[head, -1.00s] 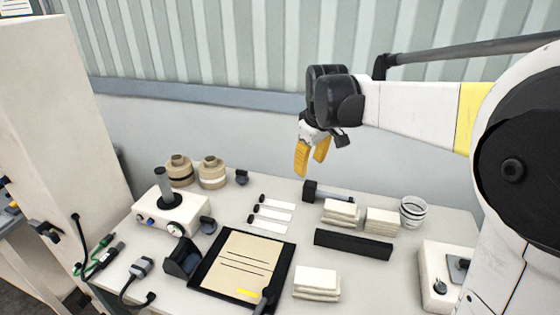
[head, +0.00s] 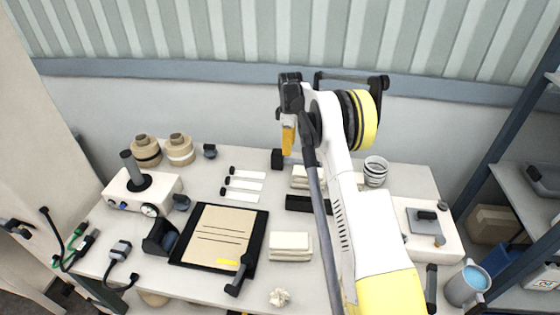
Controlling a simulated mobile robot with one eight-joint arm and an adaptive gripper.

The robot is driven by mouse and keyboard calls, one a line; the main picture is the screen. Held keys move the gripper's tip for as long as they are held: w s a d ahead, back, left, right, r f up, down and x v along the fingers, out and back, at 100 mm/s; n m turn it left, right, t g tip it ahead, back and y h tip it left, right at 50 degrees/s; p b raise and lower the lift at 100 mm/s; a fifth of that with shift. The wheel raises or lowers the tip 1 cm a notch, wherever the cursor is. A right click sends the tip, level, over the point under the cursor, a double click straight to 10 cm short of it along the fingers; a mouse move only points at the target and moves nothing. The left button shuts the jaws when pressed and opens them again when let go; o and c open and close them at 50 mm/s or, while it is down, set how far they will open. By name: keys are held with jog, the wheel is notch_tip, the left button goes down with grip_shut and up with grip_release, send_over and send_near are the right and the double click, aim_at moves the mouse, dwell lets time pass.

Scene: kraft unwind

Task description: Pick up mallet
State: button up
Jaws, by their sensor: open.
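The mallet lies on the white table near its back edge, with a dark block-shaped head (head: 278,159). In this view its handle is mostly hidden behind my gripper and arm. My gripper (head: 289,148) has yellow fingers that point down. It appears in front of or above the mallet, just right of the head in the picture. The fingers are seen edge-on and overlap; the gripper is open and nothing shows between them. I cannot tell how high it is above the mallet.
Folded white cloths (head: 290,246), a black bar (head: 298,203) and a striped cup (head: 375,172) are near my arm. A clipboard (head: 222,236) and white labelled tags (head: 243,185) lie to the left. Tan rolls (head: 146,150) stand at the back left. A shelf rack (head: 520,170) stands at right.

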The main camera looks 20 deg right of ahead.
aim_at(290, 159)
jog(key=f, duration=0.2)
jog(key=f+b, duration=0.1)
jog(key=f, duration=0.4)
jog(key=shift+d+f+b, duration=0.25)
jog(key=shift+f+b, duration=0.05)
jog(key=shift+f, duration=0.05)
jog(key=shift+s+r, duration=0.1)
grip_shut()
